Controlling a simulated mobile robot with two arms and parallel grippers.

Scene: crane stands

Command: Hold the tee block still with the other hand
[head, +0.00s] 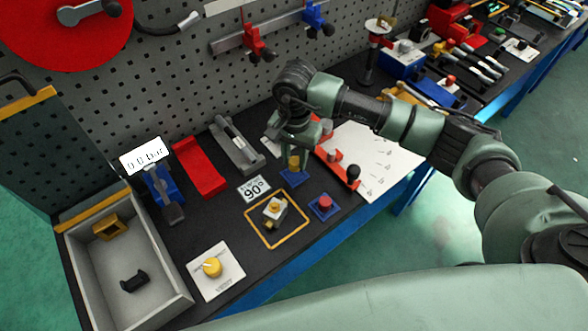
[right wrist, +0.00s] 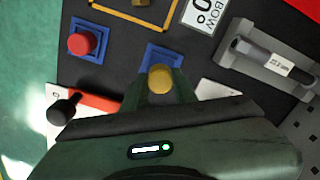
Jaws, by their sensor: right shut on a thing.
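A small grey block with yellow parts (head: 275,208), which looks like the tee block, sits inside a yellow square outline on the dark bench in the head view. Only its edge shows at the top of the right wrist view (right wrist: 140,2). My right gripper (head: 293,160) points down behind it, apart from it. It is shut on a round yellow cap (right wrist: 160,79), over a blue square pad (head: 294,179). Whether the cap touches the pad is hard to tell. My left gripper is not in view.
A red button on a blue pad (head: 325,204) stands right of the outline. A card marked 90° (head: 254,189) lies behind it. A yellow knob on a white plate (head: 212,267) and a grey tray (head: 174,294) are at the left. A black-knobbed red lever (head: 352,174) is near the gripper.

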